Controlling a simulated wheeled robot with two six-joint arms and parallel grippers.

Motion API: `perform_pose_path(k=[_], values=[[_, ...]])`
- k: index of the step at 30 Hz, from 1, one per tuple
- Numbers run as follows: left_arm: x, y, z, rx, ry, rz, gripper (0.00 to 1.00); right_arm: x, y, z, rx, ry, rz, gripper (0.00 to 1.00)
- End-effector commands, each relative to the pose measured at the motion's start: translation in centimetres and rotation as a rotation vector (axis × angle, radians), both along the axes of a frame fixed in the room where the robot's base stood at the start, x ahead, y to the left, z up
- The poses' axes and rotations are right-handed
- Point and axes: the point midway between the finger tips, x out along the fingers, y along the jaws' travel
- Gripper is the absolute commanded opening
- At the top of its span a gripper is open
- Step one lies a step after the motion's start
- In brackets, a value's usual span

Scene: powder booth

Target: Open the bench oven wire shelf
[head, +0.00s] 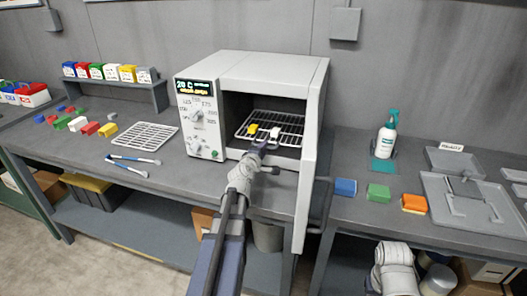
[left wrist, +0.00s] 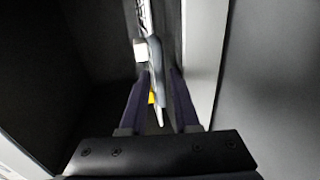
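The bench oven (head: 270,72) stands open on the bench, its door (head: 312,150) swung out toward me on the right. The wire shelf (head: 285,122) is inside the chamber and carries a small yellow piece (head: 252,129) and a small white piece (head: 275,132). My left gripper (head: 262,147) is at the shelf's front edge, in the oven mouth. In the left wrist view its fingers (left wrist: 160,75) are apart, on either side of a grey bar (left wrist: 155,58), with a gap showing. A yellow bit shows beside the bar.
A white wire rack (head: 143,136) and blue-handled tools (head: 135,162) lie left of the oven. Blue, green and orange blocks (head: 380,193), a spray bottle (head: 387,137) and grey trays (head: 470,205) are to the right. The open door closes off the gripper's right side.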

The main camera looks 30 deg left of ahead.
Motion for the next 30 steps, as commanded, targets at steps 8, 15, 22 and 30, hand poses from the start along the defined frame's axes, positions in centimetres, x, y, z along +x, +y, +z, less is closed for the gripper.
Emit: perform_pose_path(k=[8,15,22,30], values=[[-0.07,-0.03,0.03,0.000,0.000,0.000,0.17,0.00,0.00,0.03,0.000,0.000,0.000,0.47],[-0.08,-0.03,0.02,0.000,0.000,0.000,0.00,0.00,0.00,0.03,0.000,0.000,0.000,0.47],[-0.08,-0.03,0.02,0.000,0.000,0.000,0.00,0.00,0.00,0.03,0.000,0.000,0.000,0.47],[-0.09,-0.03,0.01,0.000,0.001,0.000,0.00,0.00,0.00,0.02,0.000,0.000,0.000,0.47]])
